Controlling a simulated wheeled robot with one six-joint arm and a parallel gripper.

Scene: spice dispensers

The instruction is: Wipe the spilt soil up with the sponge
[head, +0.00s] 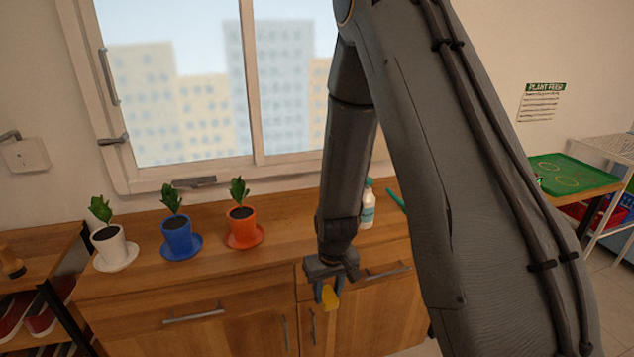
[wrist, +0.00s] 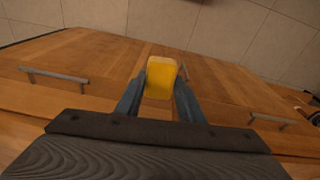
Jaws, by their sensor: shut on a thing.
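My gripper (head: 328,291) is shut on a yellow sponge (head: 330,299). In the head view it hangs in front of the wooden cabinet, below the counter's front edge. In the wrist view the sponge (wrist: 161,77) sits between the two blue-grey fingers of my gripper (wrist: 158,88), with cabinet doors and floor tiles beyond it. I cannot make out any spilt soil in either view; my arm hides part of the counter's right side.
On the counter (head: 290,240) stand a white pot (head: 110,247), a blue pot (head: 177,237) and an orange pot (head: 242,228), each with a plant and saucer. A spray bottle (head: 367,207) stands behind my arm. A green tray (head: 570,176) is at the right.

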